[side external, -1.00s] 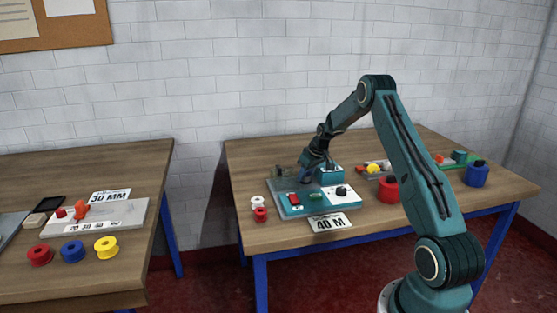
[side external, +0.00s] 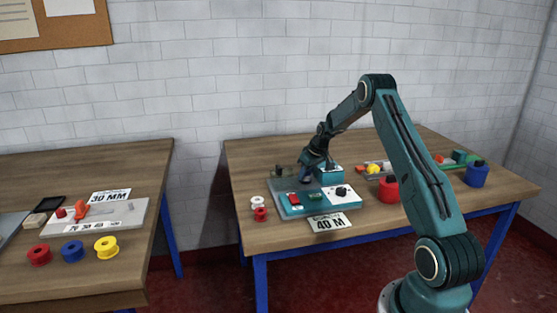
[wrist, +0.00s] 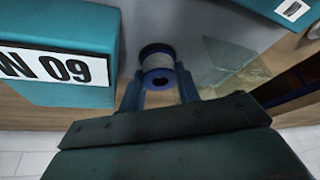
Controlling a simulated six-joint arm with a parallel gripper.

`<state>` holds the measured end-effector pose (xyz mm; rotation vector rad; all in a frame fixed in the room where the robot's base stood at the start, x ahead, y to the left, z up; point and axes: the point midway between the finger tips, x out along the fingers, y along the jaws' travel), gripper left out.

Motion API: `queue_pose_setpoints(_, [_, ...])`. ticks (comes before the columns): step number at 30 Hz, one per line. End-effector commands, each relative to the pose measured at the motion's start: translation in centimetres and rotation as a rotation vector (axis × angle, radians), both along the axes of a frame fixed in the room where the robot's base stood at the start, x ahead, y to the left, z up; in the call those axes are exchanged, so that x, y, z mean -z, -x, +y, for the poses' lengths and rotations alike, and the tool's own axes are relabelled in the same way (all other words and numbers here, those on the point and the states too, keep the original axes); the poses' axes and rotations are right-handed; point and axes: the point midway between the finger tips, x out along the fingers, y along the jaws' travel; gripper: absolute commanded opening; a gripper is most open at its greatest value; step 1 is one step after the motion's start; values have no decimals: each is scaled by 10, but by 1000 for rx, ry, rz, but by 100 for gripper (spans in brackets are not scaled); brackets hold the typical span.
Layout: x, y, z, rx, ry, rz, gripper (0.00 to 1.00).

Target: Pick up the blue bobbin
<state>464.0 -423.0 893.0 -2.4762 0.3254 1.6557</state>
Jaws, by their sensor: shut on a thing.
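My gripper (side external: 306,178) is low over the teal and grey machine (side external: 329,197) on the right table. In the wrist view, its two blue-grey fingers (wrist: 159,92) are shut on a blue-rimmed bobbin (wrist: 157,78) with a pale grey winding and a dark centre hole. The bobbin sits between the fingertips with a grey surface behind it; I cannot tell whether it touches that surface. In the side view the held bobbin is too small and hidden to make out. Another blue spool (side external: 72,250) lies on the left table between a red and a yellow one.
A teal block with a white "09" label (wrist: 55,65) is close left of my fingers, and a clear piece (wrist: 225,60) is to their right. White and red spools (side external: 258,208) stand left of the machine; red and blue pots (side external: 477,175) stand to its right.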

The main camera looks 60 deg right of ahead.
Motion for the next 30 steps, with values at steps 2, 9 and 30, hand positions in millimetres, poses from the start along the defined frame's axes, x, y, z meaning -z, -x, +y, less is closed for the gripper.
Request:
queue_pose_setpoints(2, [-5, 0, 0, 0, 1, -2, 11])
queue_pose_setpoints(9, [-32, -1, 0, 0, 3, -3, 11])
queue_pose_setpoints(30, [-170, 0, -1, 0, 3, -2, 11])
